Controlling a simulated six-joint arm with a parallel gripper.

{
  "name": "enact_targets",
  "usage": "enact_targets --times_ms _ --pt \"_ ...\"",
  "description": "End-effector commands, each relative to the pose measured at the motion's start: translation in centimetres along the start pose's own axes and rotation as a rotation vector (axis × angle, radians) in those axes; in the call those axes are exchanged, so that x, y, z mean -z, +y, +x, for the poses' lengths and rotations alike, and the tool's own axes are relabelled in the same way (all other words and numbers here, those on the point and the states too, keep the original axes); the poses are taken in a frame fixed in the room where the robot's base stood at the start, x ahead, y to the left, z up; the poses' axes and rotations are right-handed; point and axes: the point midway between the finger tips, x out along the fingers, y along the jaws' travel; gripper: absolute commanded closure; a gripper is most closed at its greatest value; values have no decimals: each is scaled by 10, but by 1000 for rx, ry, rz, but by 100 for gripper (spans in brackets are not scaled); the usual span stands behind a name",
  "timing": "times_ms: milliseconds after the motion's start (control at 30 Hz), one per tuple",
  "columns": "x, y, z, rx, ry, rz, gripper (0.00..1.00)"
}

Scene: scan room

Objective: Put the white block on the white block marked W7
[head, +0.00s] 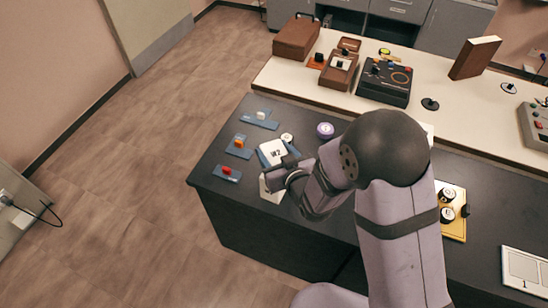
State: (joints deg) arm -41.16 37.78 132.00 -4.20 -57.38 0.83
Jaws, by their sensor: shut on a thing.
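My gripper (272,180) is over the left part of the dark table in the head view. It is shut on a white block (270,193), which is partly hidden by the gripper. Just behind the gripper is a white block with a dark mark (274,152) on a blue base; the mark looks like W2, but it is small and I cannot be sure of the digit. The held block is in front of the marked block in the picture; I cannot tell whether they touch or how high the held one is.
Blue plates carry a small white piece (261,115), an orange piece (239,142) and a red piece (227,170). A yellow tray (454,228) is at right. A pale counter (300,82) with devices lies behind.

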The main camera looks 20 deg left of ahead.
Motion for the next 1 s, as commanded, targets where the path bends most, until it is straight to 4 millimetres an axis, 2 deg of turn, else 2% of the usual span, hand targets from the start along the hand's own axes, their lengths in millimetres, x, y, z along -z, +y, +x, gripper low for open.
enact_targets --times_ms 333,867,900,933,1000 --pt "-28 0 11 0 -1 0 77" --pt "-36 0 15 0 2 0 77" --pt "-35 0 14 0 -1 0 39" --pt "-35 0 14 0 -1 0 32" --pt "-35 0 14 0 -1 0 30"
